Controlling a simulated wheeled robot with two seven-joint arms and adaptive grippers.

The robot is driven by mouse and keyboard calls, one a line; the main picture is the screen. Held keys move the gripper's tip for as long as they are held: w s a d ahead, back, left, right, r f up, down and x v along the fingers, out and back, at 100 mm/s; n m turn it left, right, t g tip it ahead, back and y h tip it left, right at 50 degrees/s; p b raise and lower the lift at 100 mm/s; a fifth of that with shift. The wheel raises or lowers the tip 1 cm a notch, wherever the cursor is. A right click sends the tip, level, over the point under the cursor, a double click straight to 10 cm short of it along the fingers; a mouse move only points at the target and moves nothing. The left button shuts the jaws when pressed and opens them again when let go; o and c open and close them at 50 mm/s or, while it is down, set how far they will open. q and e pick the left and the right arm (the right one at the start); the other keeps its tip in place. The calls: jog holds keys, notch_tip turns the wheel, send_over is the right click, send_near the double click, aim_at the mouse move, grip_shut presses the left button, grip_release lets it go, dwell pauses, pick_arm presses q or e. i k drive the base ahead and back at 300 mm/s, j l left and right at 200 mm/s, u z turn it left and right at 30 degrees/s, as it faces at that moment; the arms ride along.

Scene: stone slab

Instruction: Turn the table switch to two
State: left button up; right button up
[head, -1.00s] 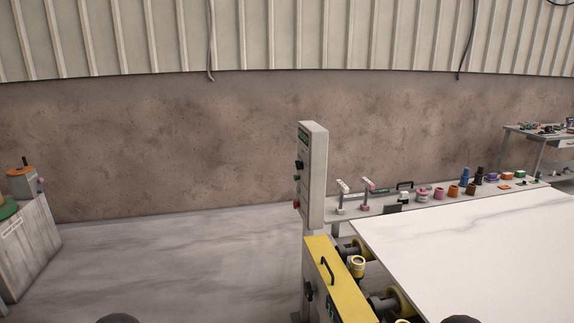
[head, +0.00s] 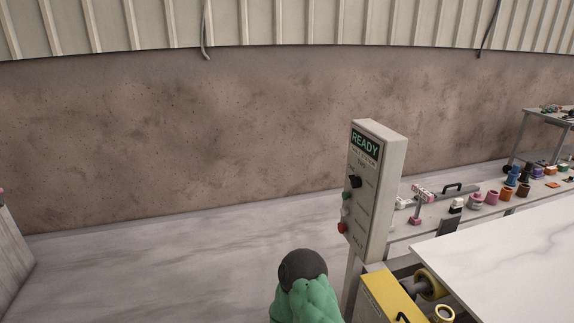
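The table switch is a black rotary knob (head: 354,181) on the face of an upright grey control box (head: 378,190). The box stands at the left end of the stone table, right of the middle of the view. A lit green READY sign (head: 364,144) is above the knob. A green button (head: 346,196) and a red button (head: 341,228) sit below it. The markings around the knob are too small to read, so its setting cannot be told. Neither gripper can be made out in the head view.
A rounded green shape with a dark cap (head: 304,267) rises at the bottom, left of the box; it may be part of my arm. A white slab (head: 500,255) and yellow machine frame (head: 388,295) lie right. Tools line a rear shelf (head: 428,212). Floor left is open.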

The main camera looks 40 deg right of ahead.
aim_at(356, 182)
jog(key=i+z, duration=0.25)
jog(key=i, duration=0.2)
jog(key=i+j+z, duration=0.25)
jog(key=i, duration=0.2)
jog(key=i+j+z, duration=0.25)
jog(key=i, duration=0.2)
